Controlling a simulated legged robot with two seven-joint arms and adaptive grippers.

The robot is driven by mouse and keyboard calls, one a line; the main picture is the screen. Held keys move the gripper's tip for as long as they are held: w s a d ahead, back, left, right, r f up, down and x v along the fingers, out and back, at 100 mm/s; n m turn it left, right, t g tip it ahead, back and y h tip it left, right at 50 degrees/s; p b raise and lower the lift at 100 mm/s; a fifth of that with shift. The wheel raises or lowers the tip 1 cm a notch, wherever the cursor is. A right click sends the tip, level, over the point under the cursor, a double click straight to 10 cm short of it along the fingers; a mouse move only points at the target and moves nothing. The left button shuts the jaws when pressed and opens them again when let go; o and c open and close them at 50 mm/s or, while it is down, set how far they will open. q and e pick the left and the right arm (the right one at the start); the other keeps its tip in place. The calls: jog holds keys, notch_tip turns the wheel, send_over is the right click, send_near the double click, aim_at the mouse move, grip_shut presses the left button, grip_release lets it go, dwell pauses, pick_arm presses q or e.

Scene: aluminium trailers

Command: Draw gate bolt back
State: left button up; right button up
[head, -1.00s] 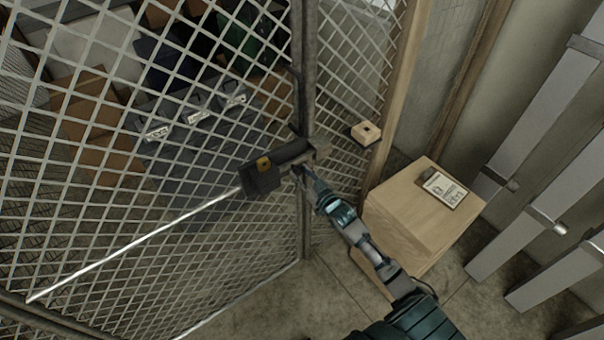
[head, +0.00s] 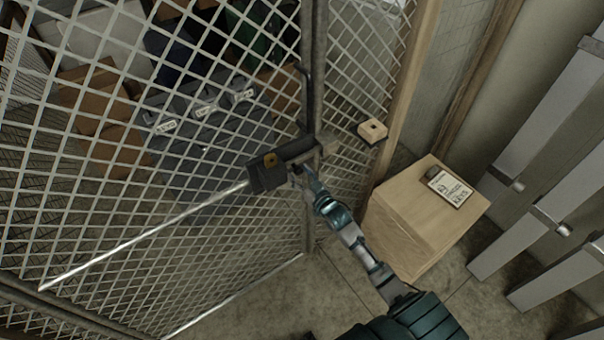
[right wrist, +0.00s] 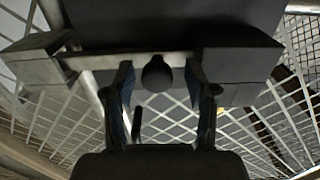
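The gate bolt's dark housing (head: 268,176) is mounted on the mesh gate (head: 170,190), beside the upright post, with a small brass-coloured part on its face. My right gripper (head: 299,178) is at the right end of the housing. In the right wrist view, its two fingers (right wrist: 160,105) are apart, one on each side of a dark round knob (right wrist: 157,73) under the bolt bar (right wrist: 135,60). Gaps show between the knob and both fingers. The fingertips are close to the bar; contact is unclear. My left gripper is not in view.
A wooden crate (head: 400,240) with a label card (head: 450,188) on top stands right of my right arm. A small wooden block (head: 373,130) is by the mesh panel. Metal beams (head: 535,215) lean at the right. Boxes lie behind the mesh.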

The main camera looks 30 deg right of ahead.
jog(key=shift+a+r, duration=0.1)
jog(key=shift+a, duration=0.2)
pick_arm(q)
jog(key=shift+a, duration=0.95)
pick_arm(e)
jog(key=shift+d, duration=0.15)
jog(key=shift+s, duration=0.25)
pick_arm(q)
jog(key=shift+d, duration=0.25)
pick_arm(e)
jog(key=s, duration=0.7)
jog(key=shift+s+d, duration=0.25)
